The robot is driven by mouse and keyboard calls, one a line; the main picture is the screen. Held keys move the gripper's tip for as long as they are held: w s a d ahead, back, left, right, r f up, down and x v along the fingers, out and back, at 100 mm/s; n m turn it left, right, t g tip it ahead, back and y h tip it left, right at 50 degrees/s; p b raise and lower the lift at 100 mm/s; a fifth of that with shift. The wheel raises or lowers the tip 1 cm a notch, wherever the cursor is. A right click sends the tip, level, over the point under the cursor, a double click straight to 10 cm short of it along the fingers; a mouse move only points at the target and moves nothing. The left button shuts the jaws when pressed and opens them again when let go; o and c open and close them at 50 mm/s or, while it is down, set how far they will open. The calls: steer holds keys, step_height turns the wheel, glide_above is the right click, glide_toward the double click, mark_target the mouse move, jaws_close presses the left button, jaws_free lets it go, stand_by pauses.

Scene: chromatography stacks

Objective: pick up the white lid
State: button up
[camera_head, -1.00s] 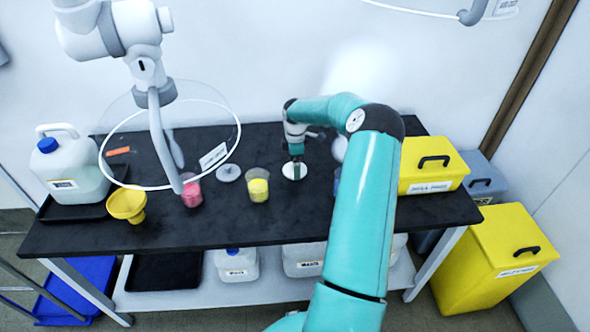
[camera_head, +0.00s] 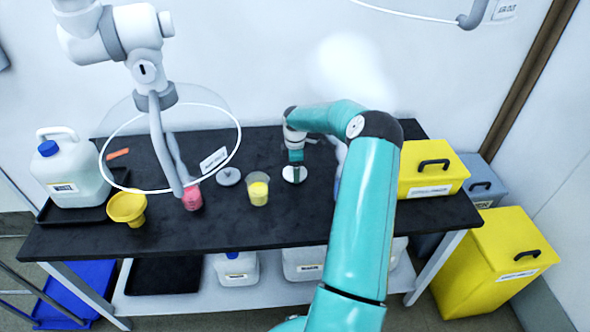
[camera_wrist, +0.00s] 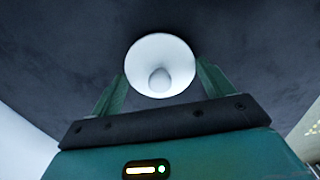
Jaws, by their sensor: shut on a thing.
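The white lid (camera_head: 294,178) is a round disc at the back of the black table, right of the yellow-filled beaker. In the wrist view the lid (camera_wrist: 160,58) shows as a white disc with a round knob, between my two green fingers. My gripper (camera_head: 296,166) points down at the lid from above and is shut on it; the gripper (camera_wrist: 162,80) shows from behind in the wrist view. The fingertips reach the lid's left and right sides. Whether the lid touches the table is hard to tell.
A greyish lid (camera_head: 228,177), a beaker with yellow contents (camera_head: 258,192) and a beaker with pink contents (camera_head: 192,200) stand to the left. A yellow funnel (camera_head: 127,207) and a white jug (camera_head: 70,175) are further left. A yellow bin (camera_head: 430,175) stands right. The table's front is clear.

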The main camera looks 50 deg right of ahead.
steer(key=shift+r, duration=0.45)
steer(key=s+a+r, duration=0.7)
steer(key=s+r, duration=0.5)
steer(key=s+d+r+n, duration=0.3)
steer(key=s+d+n, duration=0.35)
steer(key=d, duration=0.45)
steer(key=shift+m, duration=0.25)
steer(key=shift+s+a+f, duration=0.15)
steer(key=shift+f, duration=2.3)
steer(key=shift+f, duration=0.2)
steer(key=shift+f, duration=0.6)
steer(key=shift+f, duration=0.15)
steer(key=shift+f, duration=0.3)
